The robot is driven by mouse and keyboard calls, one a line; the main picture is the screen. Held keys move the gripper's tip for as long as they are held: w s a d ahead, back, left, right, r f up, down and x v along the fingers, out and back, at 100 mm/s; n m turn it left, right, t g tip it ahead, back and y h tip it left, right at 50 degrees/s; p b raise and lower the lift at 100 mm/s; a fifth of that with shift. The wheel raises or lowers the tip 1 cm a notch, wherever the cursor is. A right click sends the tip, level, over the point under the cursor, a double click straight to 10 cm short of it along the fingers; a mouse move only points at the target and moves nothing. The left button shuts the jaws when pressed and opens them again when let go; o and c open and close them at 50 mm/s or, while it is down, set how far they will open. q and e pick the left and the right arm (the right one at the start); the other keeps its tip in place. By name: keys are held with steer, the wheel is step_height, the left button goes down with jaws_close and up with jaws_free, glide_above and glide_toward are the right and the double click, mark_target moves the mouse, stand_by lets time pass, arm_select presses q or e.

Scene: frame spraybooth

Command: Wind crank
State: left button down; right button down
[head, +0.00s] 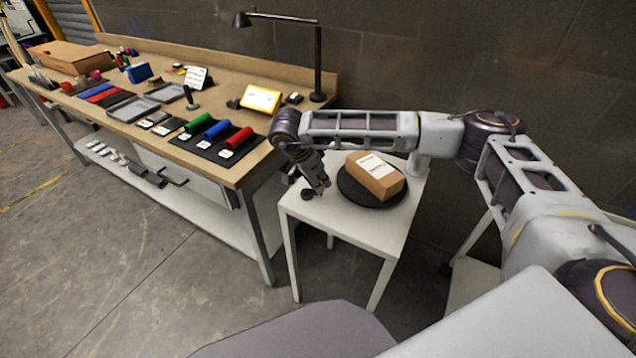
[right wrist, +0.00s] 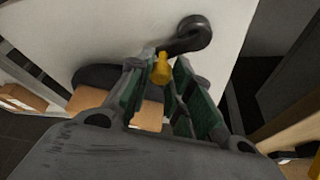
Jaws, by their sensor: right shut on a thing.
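A small white table (head: 340,218) carries a black round turntable (head: 352,198), with a brown box (head: 378,172) with a white label on top. The dark crank (head: 307,194) is at the table's left edge, partly hidden by my right gripper (head: 318,183). In the right wrist view the crank's dark arm (right wrist: 190,38) ends in a yellow handle (right wrist: 162,70). My right gripper (right wrist: 160,80) is shut on this handle, its green-padded fingers on either side. My left gripper is not in view.
A long workbench (head: 255,155) stands to the left with coloured rollers (head: 216,130), trays (head: 133,109), a yellow-framed sign (head: 261,98) and a black lamp (head: 318,60). A grey wall is close behind the table. The floor in front is clear.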

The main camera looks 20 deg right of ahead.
stand_by(0.3)
steer(key=c, duration=1.3)
jaws_free()
steer(key=v, duration=1.2)
steer(key=shift+f, duration=0.1)
